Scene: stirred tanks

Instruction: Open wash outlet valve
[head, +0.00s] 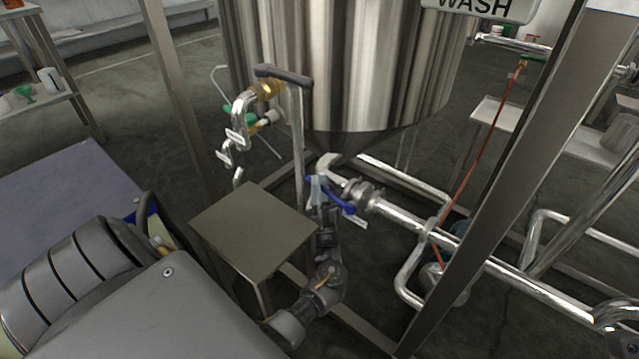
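The steel wash tank (340,60) stands at the back, with a sign reading WASH (480,8) at its upper right. Under its cone, an outlet pipe runs to the right through a valve (362,194) with a blue lever handle (345,205). My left gripper (318,190) is at the left end of the blue handle, and my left arm reaches up to it from below. The fingers overlap the handle in the picture; whether they are closed on it is too small to tell. My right gripper does not show.
A small steel table (252,225) stands close left of my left forearm. Steel frame posts (500,190) rise at the right and left of the tank. Pipes (410,220) run low across the right. Other valves and a brass fitting (264,90) hang at the tank's left.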

